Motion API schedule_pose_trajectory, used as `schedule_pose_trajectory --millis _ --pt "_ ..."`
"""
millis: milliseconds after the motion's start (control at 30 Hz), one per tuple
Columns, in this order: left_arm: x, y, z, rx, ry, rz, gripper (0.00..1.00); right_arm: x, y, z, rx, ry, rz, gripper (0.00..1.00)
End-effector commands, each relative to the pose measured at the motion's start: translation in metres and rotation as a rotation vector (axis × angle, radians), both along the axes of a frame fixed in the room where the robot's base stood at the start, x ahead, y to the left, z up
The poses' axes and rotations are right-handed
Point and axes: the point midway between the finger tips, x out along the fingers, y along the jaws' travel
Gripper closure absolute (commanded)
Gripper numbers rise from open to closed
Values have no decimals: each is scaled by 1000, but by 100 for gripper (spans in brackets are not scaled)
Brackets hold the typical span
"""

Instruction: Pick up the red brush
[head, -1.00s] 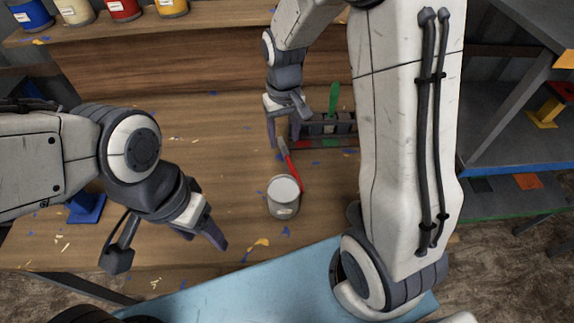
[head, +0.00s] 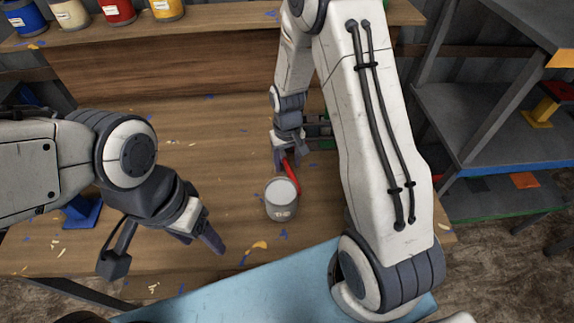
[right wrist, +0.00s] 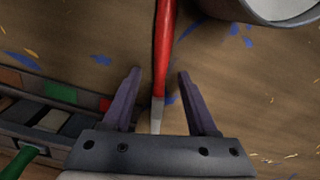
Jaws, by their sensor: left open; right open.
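The red brush (head: 291,174) lies on the wooden table, just behind and beside a grey can. In the right wrist view the red brush (right wrist: 163,55) runs up the middle, with its pale metal end between the fingers. My right gripper (right wrist: 160,85) is open, with one finger on each side of the brush and a gap to both. In the head view my right gripper (head: 283,160) hides the far end of the brush. My left gripper (head: 205,240) is open and empty near the table's front, left of the can.
The grey can (head: 282,200) stands close to the brush; its rim also shows in the right wrist view (right wrist: 250,12). A divided tray (right wrist: 45,118) with a green-handled tool (right wrist: 20,160) lies left of my right gripper. Paint cans (head: 118,12) stand on the back shelf.

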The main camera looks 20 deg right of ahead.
Motion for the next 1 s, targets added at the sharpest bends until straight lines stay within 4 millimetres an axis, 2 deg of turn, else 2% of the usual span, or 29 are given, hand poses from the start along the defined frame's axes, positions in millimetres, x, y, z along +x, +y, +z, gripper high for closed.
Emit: schedule_pose_trajectory --millis 167,267,300,333,767,867,1000 --pt "0 0 0 0 0 0 37 0 0 0 0 -1 0 41" --pt "0 0 0 0 0 0 37 0 0 0 0 -1 0 76" --pt "0 0 0 0 0 0 37 0 0 0 0 -1 0 91" --pt "0 0 0 0 0 0 37 0 0 0 0 -1 0 100" --pt "0 0 0 0 0 0 37 1 0 5 0 -2 0 100" --pt "0 0 0 0 0 0 37 2 0 13 0 -5 0 100" --pt "0 0 0 0 0 0 37 2 0 34 0 -7 0 100"
